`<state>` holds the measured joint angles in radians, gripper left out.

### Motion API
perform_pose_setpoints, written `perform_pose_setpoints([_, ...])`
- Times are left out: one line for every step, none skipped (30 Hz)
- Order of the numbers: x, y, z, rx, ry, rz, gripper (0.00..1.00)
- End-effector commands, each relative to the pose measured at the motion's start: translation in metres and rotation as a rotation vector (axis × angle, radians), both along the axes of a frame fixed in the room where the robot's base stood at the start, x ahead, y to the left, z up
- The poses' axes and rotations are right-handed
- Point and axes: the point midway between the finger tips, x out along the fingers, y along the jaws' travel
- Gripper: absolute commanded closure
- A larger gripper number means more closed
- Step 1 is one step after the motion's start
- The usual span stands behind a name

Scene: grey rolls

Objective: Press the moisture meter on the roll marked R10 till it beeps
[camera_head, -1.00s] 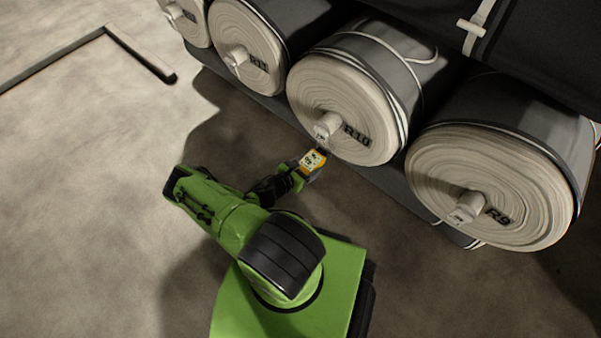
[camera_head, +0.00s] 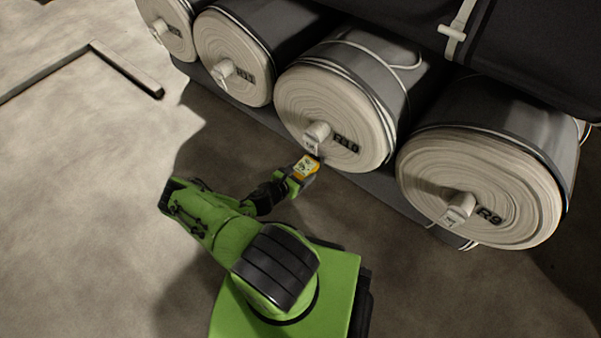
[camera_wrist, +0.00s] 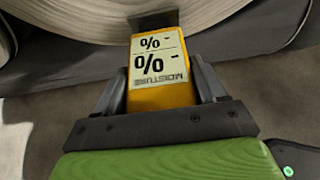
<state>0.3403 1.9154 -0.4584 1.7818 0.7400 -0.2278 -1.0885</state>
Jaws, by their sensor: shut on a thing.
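The roll marked R10 (camera_head: 322,104) lies with its pale, layered end face towards me in the head view. A white core end (camera_head: 315,135) with a tag sticks out of it beside the black R10 mark. My gripper (camera_head: 299,175) is shut on the yellow moisture meter (camera_head: 306,166), just below the lower edge of that face. In the wrist view my gripper (camera_wrist: 163,88) grips the meter (camera_wrist: 158,68) from both sides. Its label reads "%" and "MOISTURE", with dashes for values. The meter's dark tip points at the roll; I cannot tell whether it touches.
The roll R9 (camera_head: 475,188) is to the right of R10, and the roll R11 (camera_head: 232,58) is to the left. A dark upper layer (camera_head: 535,50) hangs over the right side.

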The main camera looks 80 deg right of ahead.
Motion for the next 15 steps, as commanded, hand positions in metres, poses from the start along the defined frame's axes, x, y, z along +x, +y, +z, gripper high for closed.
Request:
perform_pose_setpoints([-0.0004, -0.001, 0.0006, -0.002, 0.001, 0.0, 0.56])
perform_pose_setpoints([-0.0006, -0.0014, 0.0007, -0.002, 0.001, 0.0, 0.56])
perform_pose_setpoints([-0.0008, -0.0018, 0.0006, -0.002, 0.001, 0.0, 0.56])
perform_pose_setpoints([-0.0009, -0.0021, 0.0007, -0.002, 0.001, 0.0, 0.56])
perform_pose_setpoints([-0.0011, -0.0025, 0.0006, -0.002, 0.001, 0.0, 0.56])
perform_pose_setpoints([-0.0012, -0.0029, 0.0005, -0.002, 0.001, 0.0, 0.56])
perform_pose_setpoints([-0.0014, -0.0032, 0.0005, -0.002, 0.001, 0.0, 0.56])
perform_pose_setpoints([-0.0016, -0.0035, 0.0004, -0.001, 0.0, 0.0, 0.56])
perform_pose_setpoints([-0.0018, -0.0039, 0.0004, -0.001, 0.0, 0.0, 0.56])
perform_pose_setpoints([-0.0019, -0.0042, 0.0004, -0.001, 0.0, 0.0, 0.56])
perform_pose_setpoints([-0.0021, -0.0046, 0.0003, -0.001, 0.0, 0.0, 0.56])
perform_pose_setpoints([-0.0022, -0.0049, 0.0002, -0.001, 0.0, 0.0, 0.56])
perform_pose_setpoints([-0.0023, -0.0053, 0.0003, -0.001, 0.0, 0.0, 0.56])
perform_pose_setpoints([-0.0024, -0.0056, 0.0003, -0.001, 0.0, 0.0, 0.56])
perform_pose_setpoints([-0.0026, -0.0061, 0.0003, -0.001, 0.0, 0.0, 0.56])
